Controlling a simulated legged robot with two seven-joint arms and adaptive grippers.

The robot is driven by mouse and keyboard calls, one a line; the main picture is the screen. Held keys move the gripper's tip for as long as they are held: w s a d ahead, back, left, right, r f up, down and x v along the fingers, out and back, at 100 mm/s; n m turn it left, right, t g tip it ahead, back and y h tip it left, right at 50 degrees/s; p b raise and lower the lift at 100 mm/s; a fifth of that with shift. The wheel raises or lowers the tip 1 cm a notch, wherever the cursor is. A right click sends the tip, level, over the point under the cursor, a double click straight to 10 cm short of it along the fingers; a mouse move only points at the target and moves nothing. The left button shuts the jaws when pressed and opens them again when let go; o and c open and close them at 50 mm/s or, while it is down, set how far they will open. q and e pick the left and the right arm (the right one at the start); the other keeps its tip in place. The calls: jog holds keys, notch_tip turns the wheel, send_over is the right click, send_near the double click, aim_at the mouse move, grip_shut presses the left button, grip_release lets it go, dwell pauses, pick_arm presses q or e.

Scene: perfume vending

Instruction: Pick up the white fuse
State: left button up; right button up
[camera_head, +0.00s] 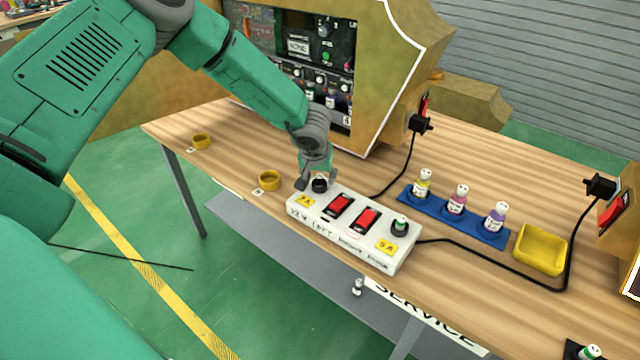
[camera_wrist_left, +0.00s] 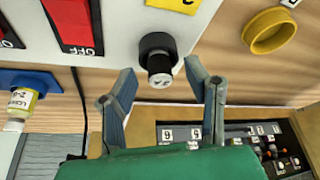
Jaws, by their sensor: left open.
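A white power strip (camera_head: 350,232) lies on the wooden table, with two red switches and a black round fuse holder at each end. My left gripper (camera_head: 313,182) points down at the left-end holder (camera_head: 319,186). In the left wrist view this holder (camera_wrist_left: 155,42) carries a dark fuse (camera_wrist_left: 161,72) with a pale end face. My open left fingers (camera_wrist_left: 165,90) stand apart on either side of it, not visibly touching. The right-end holder (camera_head: 399,228) has a white and green top. A small whitish piece (camera_head: 357,287) sits on the lower shelf. My right gripper is not in view.
Yellow rings (camera_head: 269,181) sit left of the strip. A blue rack (camera_head: 453,218) with three small bottles and a yellow tray (camera_head: 540,250) stand to the right. Black cables cross the table. A vending machine (camera_head: 385,70) stands behind.

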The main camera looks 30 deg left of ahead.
pick_arm(q)
jog(key=shift+w+a+f, duration=0.1)
jog(key=shift+f, duration=0.05)
grip_shut()
